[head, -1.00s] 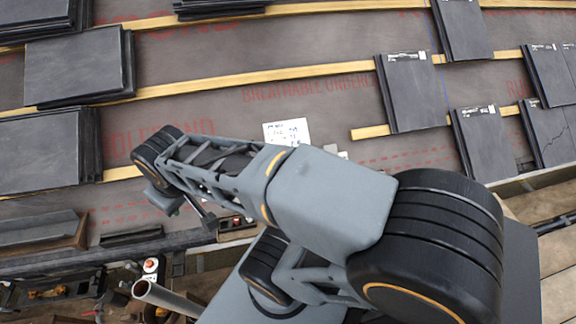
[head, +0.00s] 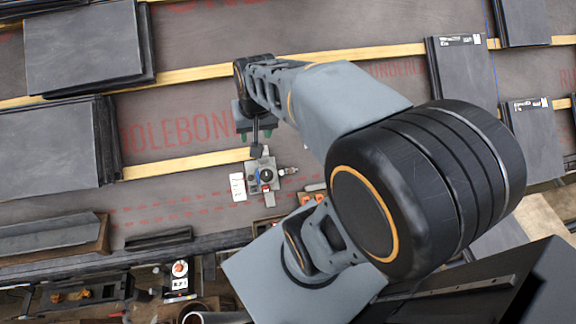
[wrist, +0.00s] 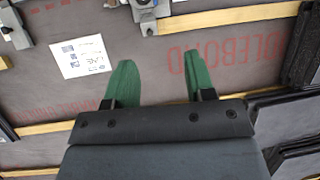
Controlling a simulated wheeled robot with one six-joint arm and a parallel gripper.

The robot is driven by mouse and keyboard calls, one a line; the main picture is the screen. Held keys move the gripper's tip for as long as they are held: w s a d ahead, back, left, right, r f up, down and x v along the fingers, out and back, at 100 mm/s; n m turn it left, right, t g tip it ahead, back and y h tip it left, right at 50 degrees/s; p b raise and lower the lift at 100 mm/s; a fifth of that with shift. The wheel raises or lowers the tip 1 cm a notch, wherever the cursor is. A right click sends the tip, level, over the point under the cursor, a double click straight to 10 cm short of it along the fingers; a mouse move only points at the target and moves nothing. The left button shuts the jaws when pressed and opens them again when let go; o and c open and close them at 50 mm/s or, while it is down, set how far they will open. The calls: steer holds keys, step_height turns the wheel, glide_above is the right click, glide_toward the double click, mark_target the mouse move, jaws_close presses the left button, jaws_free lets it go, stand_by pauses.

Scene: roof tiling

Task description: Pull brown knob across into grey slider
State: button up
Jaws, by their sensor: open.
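A small grey fixture (head: 263,178) with a dark round part on top lies on the underlay in the middle of the head view. I cannot clearly pick out a brown knob on it, nor tell which part is the slider. My gripper (head: 255,136) hangs just beyond this fixture, with nothing between its fingers. In the wrist view its green fingers (wrist: 158,75) stand wide apart over bare underlay. Grey metal parts (wrist: 146,12) show at the top edge of the wrist view, cut off by the frame and apart from the fingers.
A white marked card (head: 238,187) lies left of the fixture and shows in the wrist view (wrist: 81,57). Slate stacks (head: 50,145) stand at left and more slates (head: 460,75) at right. Wooden battens (head: 190,166) cross the underlay.

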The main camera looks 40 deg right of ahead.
steer(key=w+d+f+m+g+y+b, duration=0.2)
steer(key=w+d+f+m+b, duration=0.15)
steer(key=d+f+m, duration=0.55)
steer(key=m+y+b, duration=0.2)
steer(key=m, duration=0.3)
glide_toward(291, 170)
steer(key=b+x, duration=0.2)
steer(key=x, duration=0.6)
steer(key=shift+d, duration=0.15)
steer(key=shift+a+f, duration=0.25)
steer(key=shift+f, duration=0.3)
steer(key=shift+c, duration=0.5)
jaws_close()
